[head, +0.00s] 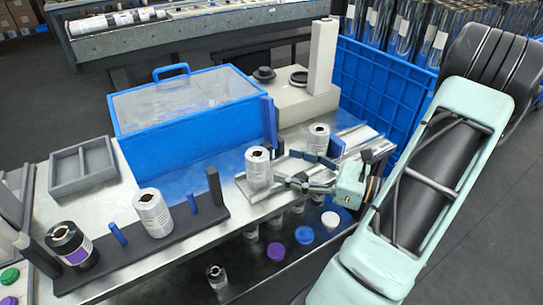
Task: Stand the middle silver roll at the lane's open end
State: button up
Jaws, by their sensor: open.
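A silver roll (258,169) stands upright at the near left end of a metal lane (290,168). A second silver roll (319,139) stands farther back along the lane. A third silver roll (153,213) stands upright in a dark rack (190,228) with blue dividers. My gripper (286,167) reaches in from the right. Its fingers are spread and point left, just right of the roll at the lane end, with nothing seen between them. I cannot tell whether a fingertip touches that roll.
A black roll with a purple label (76,254) stands at the rack's left end. A blue case with a clear lid (180,135) stands behind. A blue crate (375,85) rises behind the lane. A grey tray (82,166) sits at left. Loose rolls and caps lie on a lower shelf.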

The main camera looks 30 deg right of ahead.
jog(key=v, duration=0.2)
jog(key=shift+s+d, duration=0.15)
jog(key=shift+s, duration=0.1)
dwell(0.4)
